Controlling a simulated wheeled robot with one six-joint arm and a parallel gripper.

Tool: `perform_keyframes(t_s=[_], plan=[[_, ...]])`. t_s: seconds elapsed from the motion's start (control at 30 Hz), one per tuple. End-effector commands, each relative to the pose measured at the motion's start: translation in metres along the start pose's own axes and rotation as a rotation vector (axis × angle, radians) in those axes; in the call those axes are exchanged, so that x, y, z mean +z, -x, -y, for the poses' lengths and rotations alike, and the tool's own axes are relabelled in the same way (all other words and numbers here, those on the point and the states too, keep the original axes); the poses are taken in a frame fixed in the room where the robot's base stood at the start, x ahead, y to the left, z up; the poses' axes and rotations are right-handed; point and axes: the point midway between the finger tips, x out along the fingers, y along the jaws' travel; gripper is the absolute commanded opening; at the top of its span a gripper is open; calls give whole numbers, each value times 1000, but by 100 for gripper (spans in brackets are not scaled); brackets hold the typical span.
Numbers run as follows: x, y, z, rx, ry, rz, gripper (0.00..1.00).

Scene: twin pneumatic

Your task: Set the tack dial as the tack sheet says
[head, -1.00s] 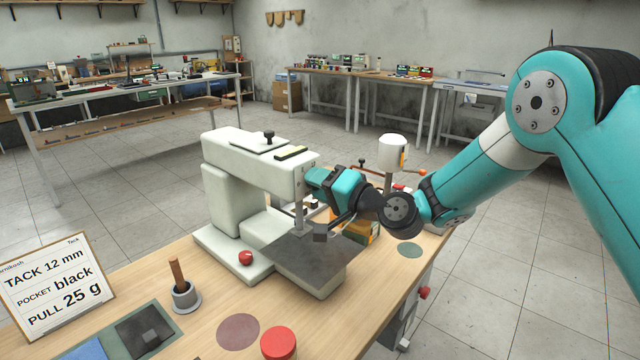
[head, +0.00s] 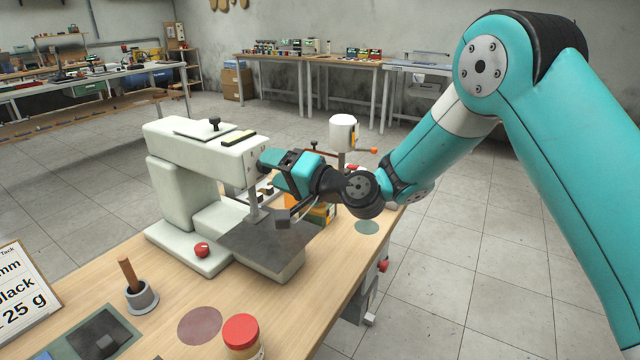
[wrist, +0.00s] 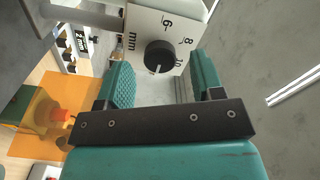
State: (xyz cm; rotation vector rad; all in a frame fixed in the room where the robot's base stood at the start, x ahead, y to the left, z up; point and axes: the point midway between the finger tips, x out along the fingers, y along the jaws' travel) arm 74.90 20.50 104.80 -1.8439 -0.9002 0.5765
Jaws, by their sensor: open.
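The tack dial (wrist: 160,57) is a round black knob with a pale pointer mark, on a white plate (wrist: 140,22) marked 6, 8, 10 and mm. The pointer is toward the bottom of the wrist view; the figure there is not visible. My gripper (wrist: 161,68) is open, its teal fingers left and right of the knob; I cannot tell whether they touch it. In the head view my arm reaches the near end of the cream sewing machine (head: 176,188), and the dial is hidden. The tack sheet (head: 20,290) is cut off at left; the earlier view reads "TACK 12 mm".
A red button (head: 202,250) is on the machine base. A grey cup with a wooden handle (head: 140,297) and a red-lidded jar (head: 241,332) stand on the wooden table. A white cylinder on a post (head: 342,132) stands behind my arm. An orange-yellow object (wrist: 65,110) is left of my gripper.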

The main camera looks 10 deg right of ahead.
Motion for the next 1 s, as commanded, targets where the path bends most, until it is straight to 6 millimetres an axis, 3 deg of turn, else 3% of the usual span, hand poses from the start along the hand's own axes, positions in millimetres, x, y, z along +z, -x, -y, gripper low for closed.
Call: perform_keyframes(t_s=[0.5,0.7,1.0], plan=[[1,126,-4,3,-3,-5,61],[1,151,-2,2,-2,-2,61],[1,157,0,1,-1,0,61]])
